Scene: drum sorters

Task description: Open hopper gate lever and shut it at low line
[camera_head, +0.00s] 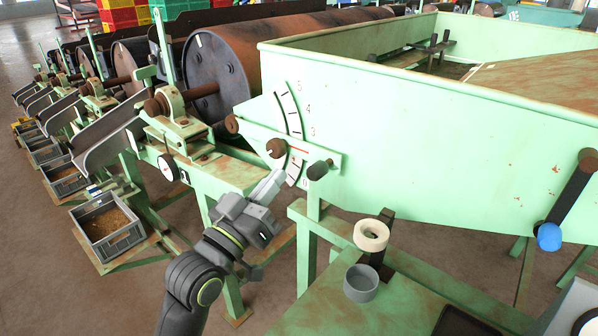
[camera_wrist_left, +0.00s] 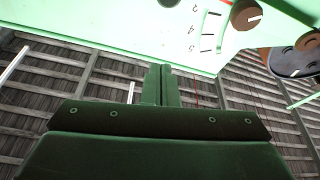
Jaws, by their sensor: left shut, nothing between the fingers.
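The green hopper (camera_head: 440,130) fills the right of the head view. A black lever (camera_head: 570,195) with a blue knob (camera_head: 549,237) hangs slanted on its side. A curved numbered scale (camera_head: 290,110) is on the hopper's left end, with a brown knob (camera_head: 276,148), a red line and a dark grip (camera_head: 319,170) beside it. My left gripper (camera_head: 277,177) is shut and empty, just below the scale. In the left wrist view, its closed fingers (camera_wrist_left: 161,84) point toward the green panel with the scale (camera_wrist_left: 205,35) and a brown knob (camera_wrist_left: 246,14). My right gripper is out of view.
A white ring (camera_head: 371,235) sits on a dark post, and a grey cup (camera_head: 361,283) stands on the green bench (camera_head: 400,305). Rusty drums (camera_head: 215,75) and chutes line the left. A grey crate (camera_head: 107,228) sits low at left.

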